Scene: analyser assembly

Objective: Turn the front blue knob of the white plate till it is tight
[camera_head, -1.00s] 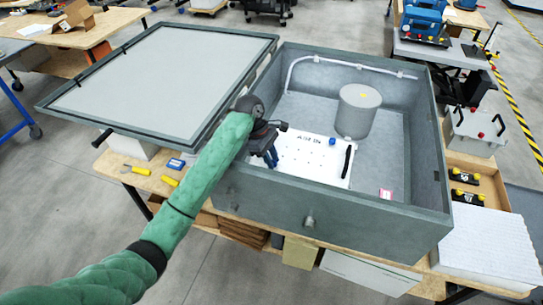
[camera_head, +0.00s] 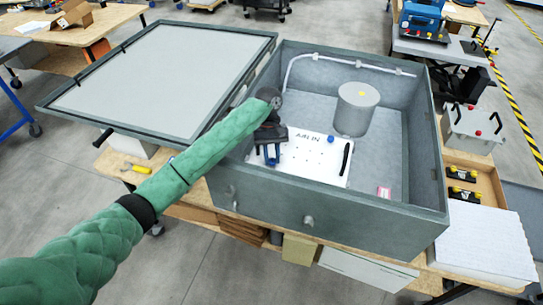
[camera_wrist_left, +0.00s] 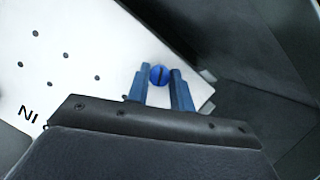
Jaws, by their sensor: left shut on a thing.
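The white plate (camera_head: 312,160) lies flat on the floor of the grey open case. In the left wrist view the plate (camera_wrist_left: 85,60) shows small holes and part of its black lettering. My left gripper (camera_head: 271,158) reaches down over the plate's near left part. In the left wrist view its blue fingers (camera_wrist_left: 161,82) are shut on the front blue knob (camera_wrist_left: 158,74), one on each side of its slotted head. In the head view the gripper hides this knob. Another blue knob (camera_head: 331,139) sits on the plate's far side. My right gripper is not in view.
The case (camera_head: 380,218) has high walls close around the plate. Its lid (camera_head: 165,80) stands open on the left. A grey cylinder (camera_head: 356,110) stands behind the plate. A black handle (camera_head: 346,158) lies at the plate's right, and a pink item (camera_head: 384,192) lies beyond it.

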